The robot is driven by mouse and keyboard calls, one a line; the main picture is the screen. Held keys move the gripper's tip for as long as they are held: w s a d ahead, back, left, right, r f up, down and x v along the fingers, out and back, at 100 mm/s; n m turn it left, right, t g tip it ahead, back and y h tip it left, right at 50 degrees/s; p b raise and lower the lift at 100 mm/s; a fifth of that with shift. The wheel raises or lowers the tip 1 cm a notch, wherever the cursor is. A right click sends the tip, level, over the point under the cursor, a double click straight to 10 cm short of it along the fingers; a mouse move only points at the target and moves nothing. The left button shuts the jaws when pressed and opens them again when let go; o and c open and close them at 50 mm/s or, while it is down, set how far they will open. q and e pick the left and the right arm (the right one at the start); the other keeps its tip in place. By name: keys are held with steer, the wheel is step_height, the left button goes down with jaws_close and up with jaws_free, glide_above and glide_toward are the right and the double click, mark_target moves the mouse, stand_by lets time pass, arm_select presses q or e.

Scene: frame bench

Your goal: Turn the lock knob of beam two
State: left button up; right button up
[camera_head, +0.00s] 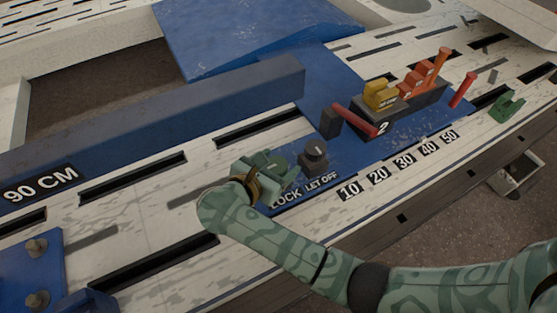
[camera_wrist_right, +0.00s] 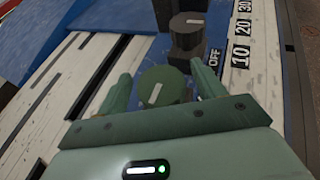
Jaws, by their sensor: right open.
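A green round knob (camera_wrist_right: 165,88) with a pale mark on top sits between the two fingers of my right gripper (camera_wrist_right: 161,74) in the wrist view. The fingers are open, one on each side of it; I cannot tell whether they touch it. In the head view my right gripper (camera_head: 270,167) is at the knob by the partly covered LOCK label (camera_head: 287,199) and hides most of it. A dark grey knob (camera_head: 314,157) stands just right of it by the LET OFF label (camera_head: 321,183). My left gripper is not in view.
A black block marked 2 (camera_head: 384,127) with yellow and orange pieces and red handles (camera_head: 355,118) stands to the right. Labels 10 to 50 (camera_head: 348,191) run along the blue plate. A long blue beam (camera_head: 170,110) lies behind. A green piece (camera_head: 508,104) is at far right.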

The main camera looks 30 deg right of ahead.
steer(key=c, duration=1)
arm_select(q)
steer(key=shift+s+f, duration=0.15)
